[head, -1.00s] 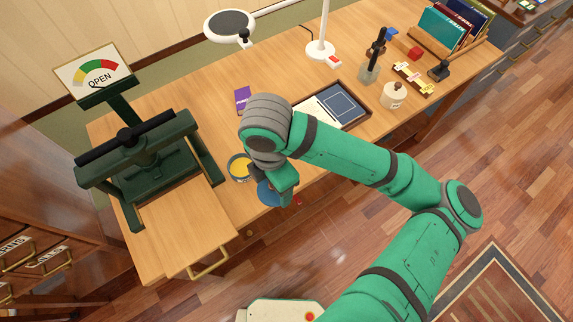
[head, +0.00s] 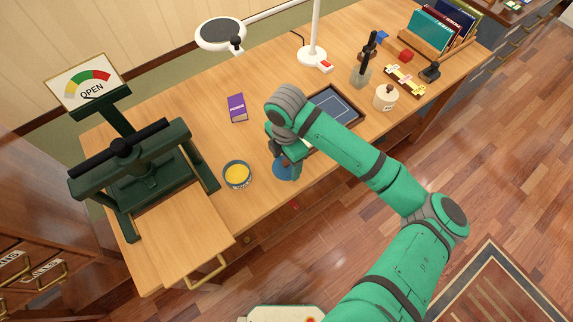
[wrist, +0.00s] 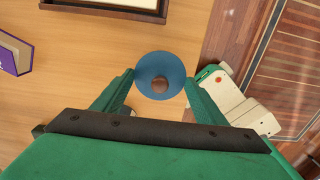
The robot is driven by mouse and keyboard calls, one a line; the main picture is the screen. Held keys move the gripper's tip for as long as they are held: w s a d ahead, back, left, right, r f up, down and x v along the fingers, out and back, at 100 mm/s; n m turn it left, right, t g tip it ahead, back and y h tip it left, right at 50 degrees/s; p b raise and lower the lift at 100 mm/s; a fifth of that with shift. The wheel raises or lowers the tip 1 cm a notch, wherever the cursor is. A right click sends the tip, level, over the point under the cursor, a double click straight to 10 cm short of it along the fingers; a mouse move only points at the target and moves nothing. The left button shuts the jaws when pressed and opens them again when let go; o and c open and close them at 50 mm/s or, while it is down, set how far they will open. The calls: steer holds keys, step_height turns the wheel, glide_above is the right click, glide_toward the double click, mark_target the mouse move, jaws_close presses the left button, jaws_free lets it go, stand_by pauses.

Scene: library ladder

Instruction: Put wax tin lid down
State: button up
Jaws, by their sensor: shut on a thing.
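The wax tin lid is a blue disc with a brown knob. In the head view the lid (head: 281,169) shows partly under my gripper (head: 285,160), near the table's front edge. In the wrist view the lid (wrist: 160,65) lies between the fingertips of my gripper (wrist: 160,82), which is shut on it. The open wax tin (head: 237,175), with yellow wax inside, stands on the table to the left of the lid. I cannot tell whether the lid touches the table.
A dark green press (head: 145,175) stands at the left. A purple box (head: 237,107) lies behind the tin, and a dark-rimmed tray (head: 335,108) is behind my arm. A white pot (head: 386,98) stands farther right. Bare wood (head: 205,140) lies between press and tin.

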mark_target(287, 166)
steer(key=shift+w+d+f, duration=0.1)
steer(key=shift+w+f, duration=0.05)
steer(key=shift+f, duration=0.1)
steer(key=shift+w+f, duration=0.1)
steer(key=shift+f, duration=1.5)
steer(key=o, duration=1.1)
steer(key=shift+c, duration=0.2)
step_height(287, 166, up, 12)
steer(key=shift+r, duration=0.1)
